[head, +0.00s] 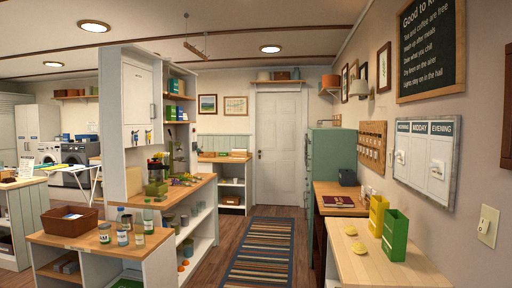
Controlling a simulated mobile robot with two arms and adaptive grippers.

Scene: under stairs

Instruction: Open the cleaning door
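A white cabinet door (137,95) is shut, high on the tall white unit at left centre. I cannot tell from any readable label which one is the cleaning door. Neither of my grippers shows in the head view.
A striped rug (258,254) lies on the open floor between the left shelf counter (182,190) and the right counter (385,266). A low unit with jars and a brown basket (69,221) stands at front left. A green fridge-like cabinet (333,158) stands right of the room door.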

